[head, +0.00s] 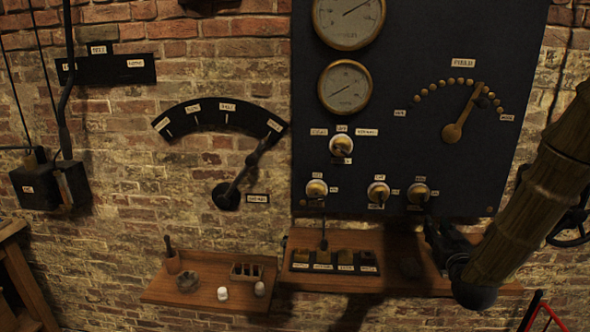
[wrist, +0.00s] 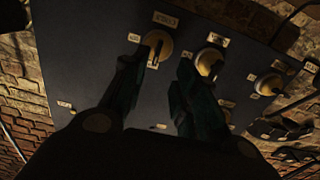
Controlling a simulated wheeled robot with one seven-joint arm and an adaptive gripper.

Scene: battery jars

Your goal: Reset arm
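My arm reaches in from the right in the head view. My gripper (head: 434,228) is at the lower right of the dark control panel (head: 440,130), just below the rightmost lower knob (head: 418,193). In the wrist view, the two dark fingers of my gripper (wrist: 160,62) are spread apart with nothing held between them. A brass knob (wrist: 158,47) with a dark lever shows between and beyond the fingertips; I cannot tell whether they touch it. A second knob (wrist: 208,60) is partly covered by the right finger.
A wooden shelf (head: 325,238) with labelled blocks runs below the panel, close to my gripper. A lower shelf (head: 200,300) holds small items. A lever (head: 240,180) sticks out from the wall dial. A red frame (head: 545,312) and a handwheel (head: 572,225) are at the right.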

